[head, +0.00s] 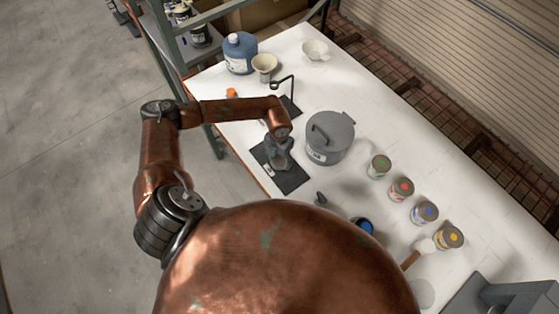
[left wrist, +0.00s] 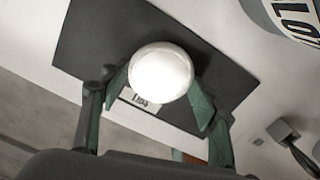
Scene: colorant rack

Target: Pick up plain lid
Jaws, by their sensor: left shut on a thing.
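The plain lid (left wrist: 160,72) shows in the left wrist view as a round, bright white, unmarked piece. My left gripper (left wrist: 162,92) is shut on it, with a green-faced finger at each side. The dark mat (left wrist: 100,38) lies behind the lid, and a white label on the mat is partly covered by it. In the head view my left gripper (head: 280,158) points down over this mat (head: 292,184). The lid is hard to make out there, and I cannot tell whether it touches the mat. My right gripper is not in view.
A grey lidded pot (head: 330,138) stands close right of the gripper. A bent black stand (head: 289,92), a blue jug (head: 240,52) and a funnel (head: 264,64) are farther back. Several colour-marked cans (head: 401,190) line the right side. A brown-handled tool (head: 411,260) lies nearer.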

